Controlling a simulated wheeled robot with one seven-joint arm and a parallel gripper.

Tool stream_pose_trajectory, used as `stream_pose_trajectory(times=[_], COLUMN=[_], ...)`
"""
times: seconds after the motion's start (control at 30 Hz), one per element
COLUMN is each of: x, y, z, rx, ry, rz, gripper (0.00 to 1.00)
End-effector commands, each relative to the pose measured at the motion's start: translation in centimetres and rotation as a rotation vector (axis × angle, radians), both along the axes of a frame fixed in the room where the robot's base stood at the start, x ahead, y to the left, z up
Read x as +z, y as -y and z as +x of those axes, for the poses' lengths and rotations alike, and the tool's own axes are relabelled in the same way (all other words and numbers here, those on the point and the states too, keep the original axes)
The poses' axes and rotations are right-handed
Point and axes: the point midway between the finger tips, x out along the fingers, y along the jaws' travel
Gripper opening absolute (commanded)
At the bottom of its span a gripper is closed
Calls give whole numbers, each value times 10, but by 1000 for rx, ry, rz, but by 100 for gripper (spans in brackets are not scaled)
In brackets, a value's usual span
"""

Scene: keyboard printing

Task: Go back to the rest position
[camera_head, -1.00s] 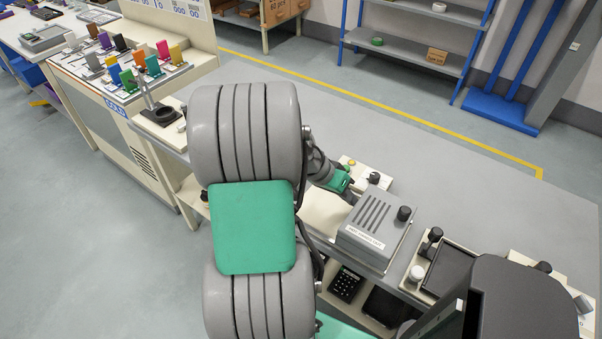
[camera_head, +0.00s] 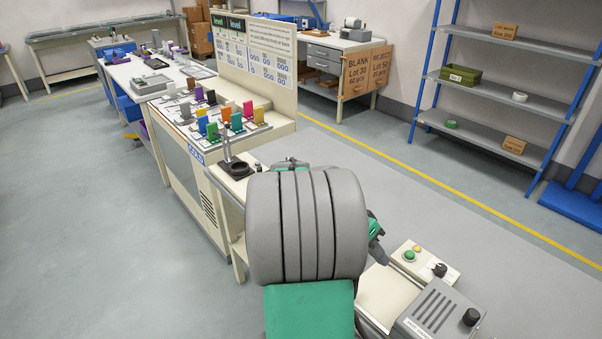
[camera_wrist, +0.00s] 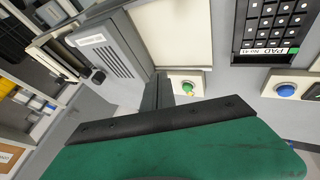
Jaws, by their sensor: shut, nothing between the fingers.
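My gripper (camera_head: 382,258) shows in the head view at the right of my large grey arm link, with its dark fingers pointing down. The fingers are together and hold nothing. They are beside the small button box (camera_head: 425,262) with a green button, and look close to the pale plate left of the grey slotted machine. In the wrist view the shut dark fingers (camera_wrist: 158,92) stand between the grey slotted machine (camera_wrist: 108,48) and the green button (camera_wrist: 187,87). My arm hides part of the bench in the head view.
A black keypad (camera_wrist: 275,30) and a blue button (camera_wrist: 286,90) lie at the right in the wrist view. A stand with a black ring (camera_head: 238,169) is left of my arm, near colored cards (camera_head: 212,131).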

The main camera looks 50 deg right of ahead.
Motion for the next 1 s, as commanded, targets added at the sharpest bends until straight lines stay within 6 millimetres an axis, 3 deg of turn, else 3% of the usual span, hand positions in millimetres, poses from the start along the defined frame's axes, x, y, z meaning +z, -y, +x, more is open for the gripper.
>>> stream_pose_trajectory(times=[0.07,0.17,0.23,0.33,0.43,0.5,0.6,0.7,0.8,1.0], x=[-23,-66,-77,-72,-54,-36,0,22,24,24], y=[-10,-51,-91,-152,-220,-271,-323,-360,-378,-381], z=[20,41,63,105,141,161,183,195,196,196], rx=[143,375,566,853,1140,1358,1599,1752,1815,1824], ry=[22,61,128,200,250,274,299,321,314,311], rz=[123,344,463,554,589,578,502,462,470,473], gripper=[0,0,0,0,0,0,0,0,0,0])
